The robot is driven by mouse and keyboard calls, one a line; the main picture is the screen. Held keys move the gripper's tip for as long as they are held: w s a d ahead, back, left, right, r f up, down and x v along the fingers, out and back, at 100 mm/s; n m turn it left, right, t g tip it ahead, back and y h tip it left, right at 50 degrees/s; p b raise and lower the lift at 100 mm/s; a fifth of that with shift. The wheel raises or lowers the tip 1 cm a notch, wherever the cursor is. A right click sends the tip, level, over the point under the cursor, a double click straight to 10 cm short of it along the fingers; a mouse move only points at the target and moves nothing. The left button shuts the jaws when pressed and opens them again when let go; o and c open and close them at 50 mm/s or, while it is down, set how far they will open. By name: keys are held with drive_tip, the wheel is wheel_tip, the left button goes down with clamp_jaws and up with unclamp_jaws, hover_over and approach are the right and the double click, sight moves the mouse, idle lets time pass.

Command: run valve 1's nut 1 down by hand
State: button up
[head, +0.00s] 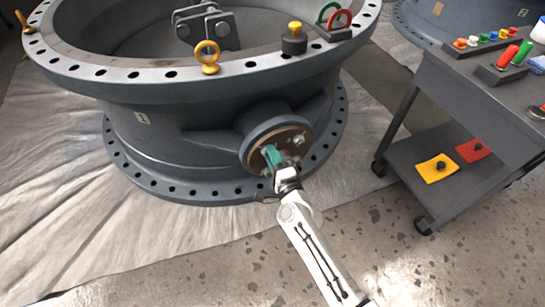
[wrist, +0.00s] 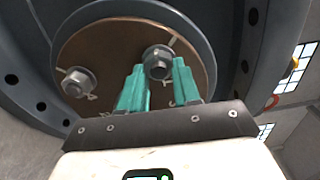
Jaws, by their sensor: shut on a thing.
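Valve 1 appears to be the large grey ring-shaped valve body (head: 160,140); no number is legible. Its side boss carries a round brown cover plate (head: 284,137), also in the wrist view (wrist: 105,50). My gripper (head: 270,155) reaches the plate's left part in the head view. In the wrist view my gripper's teal fingers (wrist: 159,68) sit either side of a grey hex nut (wrist: 158,60) and are shut on it. A second nut on a stud (wrist: 78,83) sits to the left. The held nut's seating against the plate cannot be told.
A grey cart (head: 455,110) with tools stands at right. The sheet-covered floor (head: 60,220) at left is clear.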

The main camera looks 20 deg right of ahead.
drive_tip(key=o, duration=1.1)
drive_tip(key=shift+c, duration=0.2)
drive_tip(key=s+p, duration=0.1)
drive_tip(key=s, duration=1)
drive_tip(key=shift+w, duration=0.1)
